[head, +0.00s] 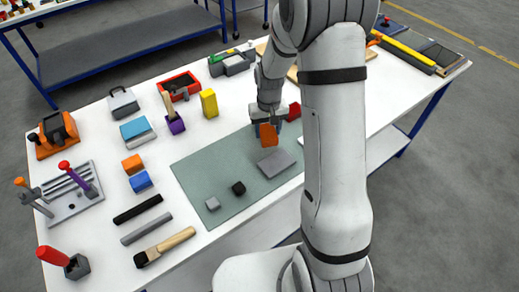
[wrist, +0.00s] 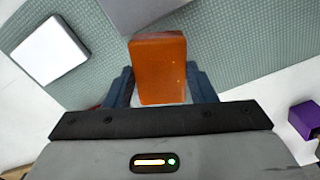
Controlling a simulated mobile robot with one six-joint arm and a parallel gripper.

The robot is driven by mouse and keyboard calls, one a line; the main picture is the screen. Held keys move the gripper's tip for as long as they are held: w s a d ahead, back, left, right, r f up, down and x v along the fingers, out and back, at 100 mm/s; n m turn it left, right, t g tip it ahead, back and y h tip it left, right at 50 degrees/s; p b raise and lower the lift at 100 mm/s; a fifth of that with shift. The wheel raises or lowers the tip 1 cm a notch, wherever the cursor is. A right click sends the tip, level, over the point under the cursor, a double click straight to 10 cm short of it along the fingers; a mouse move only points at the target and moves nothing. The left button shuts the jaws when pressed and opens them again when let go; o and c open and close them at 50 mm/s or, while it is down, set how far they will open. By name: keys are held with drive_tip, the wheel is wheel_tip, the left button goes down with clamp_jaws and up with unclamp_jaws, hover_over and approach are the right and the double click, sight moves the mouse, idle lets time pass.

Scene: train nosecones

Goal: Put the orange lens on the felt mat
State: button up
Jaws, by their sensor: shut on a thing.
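The orange lens (head: 269,136) is a translucent orange block held upright between the fingers of my gripper (head: 268,124). In the wrist view the lens (wrist: 160,70) fills the gap between the two blue-grey fingers of my gripper (wrist: 161,88). The grey-green felt mat (head: 205,168) lies on the white table, and the lens appears over its far right part. The mat also shows in the wrist view (wrist: 240,45). I cannot tell whether the lens touches it. My arm hides the mat's right end.
A flat grey plate (head: 276,162) lies on the mat just in front of the lens. A black block (head: 238,188) and a small grey block (head: 212,203) sit near the mat's front edge. A white square piece (wrist: 50,49) lies left in the wrist view. The mat's left part is clear.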

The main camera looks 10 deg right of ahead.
sight(235, 146)
drive_tip(key=shift+d, duration=0.1)
drive_tip(key=shift+w+a+r, duration=0.15)
drive_tip(key=shift+w+a, duration=0.05)
drive_tip(key=shift+a, duration=0.1)
drive_tip(key=w+a+r+m+b, duration=0.2)
drive_tip(key=a+r+m, duration=0.25)
drive_tip(key=a, duration=0.55)
drive_tip(key=f, duration=0.3)
drive_tip(key=f+p, duration=0.1)
drive_tip(key=f, duration=0.5)
drive_tip(key=shift+a, duration=0.25)
drive_tip(key=shift+f, duration=0.15)
drive_tip(key=o, duration=0.6)
drive_tip(key=shift+w, duration=0.1)
drive_tip(key=o, duration=0.5)
drive_tip(key=shift+c, duration=0.2)
